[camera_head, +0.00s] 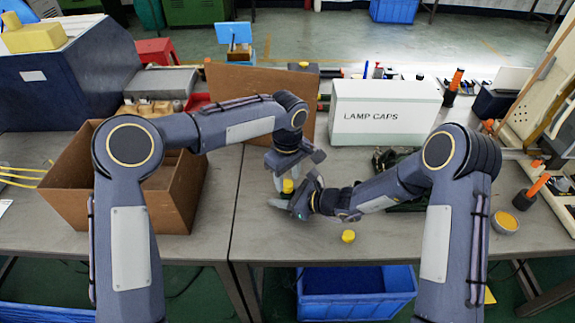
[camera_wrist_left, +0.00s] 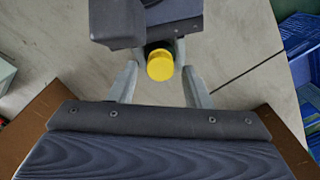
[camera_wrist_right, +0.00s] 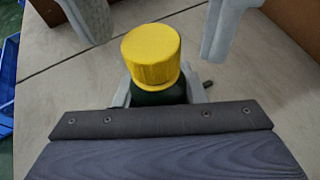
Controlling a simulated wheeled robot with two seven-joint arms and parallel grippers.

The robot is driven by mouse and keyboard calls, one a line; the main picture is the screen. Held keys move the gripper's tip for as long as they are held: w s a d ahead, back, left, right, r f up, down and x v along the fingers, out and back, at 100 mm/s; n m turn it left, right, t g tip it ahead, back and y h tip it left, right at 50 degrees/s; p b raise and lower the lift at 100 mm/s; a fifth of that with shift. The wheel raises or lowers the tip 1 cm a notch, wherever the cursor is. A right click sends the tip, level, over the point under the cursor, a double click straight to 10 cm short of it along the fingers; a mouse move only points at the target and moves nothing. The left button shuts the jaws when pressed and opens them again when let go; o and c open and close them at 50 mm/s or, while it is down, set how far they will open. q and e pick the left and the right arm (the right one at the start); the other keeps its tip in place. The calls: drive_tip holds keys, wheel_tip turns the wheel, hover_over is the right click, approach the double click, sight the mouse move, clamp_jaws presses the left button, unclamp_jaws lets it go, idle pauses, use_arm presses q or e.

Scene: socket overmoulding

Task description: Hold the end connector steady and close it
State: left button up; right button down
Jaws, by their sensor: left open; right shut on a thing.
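The end connector has a dark green body (camera_wrist_right: 158,93) and a ribbed yellow cap (camera_wrist_right: 152,55) on its top. It stands about upright in the right wrist view. My right gripper (camera_head: 290,202) is shut on the green body, below the cap. My left gripper (camera_wrist_left: 160,68) is open above the connector. In the left wrist view its fingers are on either side of the yellow cap (camera_wrist_left: 160,65), with gaps between. In the head view the cap (camera_head: 288,185) shows small between the two grippers, and most of the body is hidden.
Another yellow cap (camera_head: 348,236) lies on the table near the front edge. A white box marked LAMP CAPS (camera_head: 385,112) stands behind. A brown open box (camera_head: 75,190) is at left, and a brown panel (camera_head: 235,82) stands behind my left arm. A blue bin (camera_head: 357,305) is below.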

use_arm(q)
drive_tip(key=shift+f, duration=0.7)
clamp_jaws()
drive_tip(key=m, duration=0.3)
drive_tip(key=shift+o, duration=0.5)
unclamp_jaws()
drive_tip(key=shift+r, duration=0.1)
